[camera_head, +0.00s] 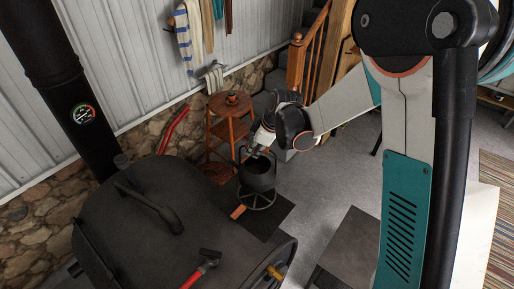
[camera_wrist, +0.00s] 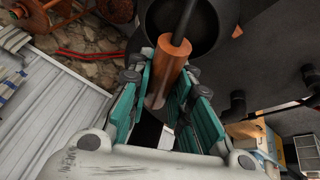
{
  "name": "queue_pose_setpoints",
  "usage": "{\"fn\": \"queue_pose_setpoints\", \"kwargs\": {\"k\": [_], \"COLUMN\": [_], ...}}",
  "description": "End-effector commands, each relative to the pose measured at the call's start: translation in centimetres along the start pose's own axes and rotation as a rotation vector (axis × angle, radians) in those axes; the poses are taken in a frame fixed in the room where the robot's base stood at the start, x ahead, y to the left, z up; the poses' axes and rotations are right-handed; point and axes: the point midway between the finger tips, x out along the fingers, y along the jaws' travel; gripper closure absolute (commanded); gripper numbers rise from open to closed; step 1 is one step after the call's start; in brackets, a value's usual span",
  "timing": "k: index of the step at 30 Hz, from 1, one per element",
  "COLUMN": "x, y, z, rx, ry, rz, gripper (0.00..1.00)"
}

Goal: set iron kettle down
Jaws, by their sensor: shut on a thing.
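The iron kettle (camera_head: 257,178) is a dark, round, open-topped pot with a raised bail handle. It looks upright in the head view, and its dark bowl (camera_wrist: 205,32) also shows at the top of the wrist view. My gripper (camera_head: 257,149) is at the top of the kettle's handle. In the wrist view my gripper (camera_wrist: 160,95) has its teal fingers shut on the handle's brown wooden grip (camera_wrist: 168,62). A round metal stand (camera_head: 258,203) shows directly below the kettle. I cannot tell whether the kettle's base touches it.
The barrel woodstove (camera_head: 165,225) fills the lower left, with its black stovepipe (camera_head: 70,90) rising behind. A red-handled hammer (camera_head: 205,264) lies on it. A dark floor mat (camera_head: 275,215) lies around the stand. A wooden stool (camera_head: 230,125) stands behind the kettle.

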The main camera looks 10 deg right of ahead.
Motion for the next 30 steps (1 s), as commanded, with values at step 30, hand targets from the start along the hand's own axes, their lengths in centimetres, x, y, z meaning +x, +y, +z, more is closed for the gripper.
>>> {"fn": "queue_pose_setpoints", "kwargs": {"k": [30], "x": [5.7], "y": [-1.2], "z": [2.3], "rx": [-0.003], "ry": [0.001], "rz": [-0.001], "gripper": [1.00]}}
